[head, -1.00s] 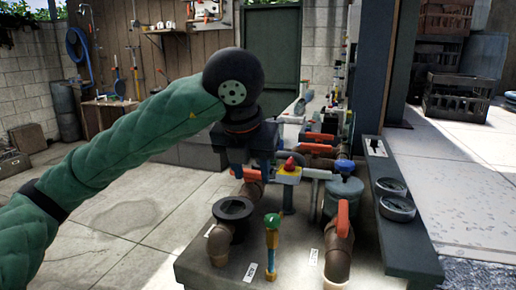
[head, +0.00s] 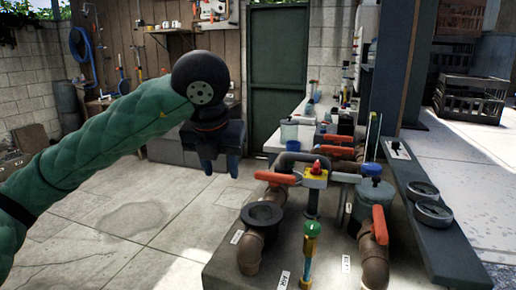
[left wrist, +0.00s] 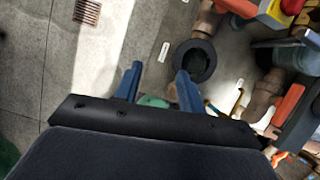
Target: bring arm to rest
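My left arm (head: 95,170) in a green padded sleeve comes in from the left in the head view. My left gripper (head: 221,172) points down, left of the pipe bench and above the concrete floor. In the left wrist view its two blue fingers (left wrist: 158,80) stand apart with nothing between them. It is open and empty, and no contact with the bench shows. My right gripper is in neither current view.
The bench (head: 225,265) carries brown pipes, a black-flanged pipe (head: 263,217), orange-handled valves (head: 380,225), a red button on a yellow box (head: 316,170) and a blue-lidded jar (head: 372,195). Open floor (head: 130,220) lies left of it.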

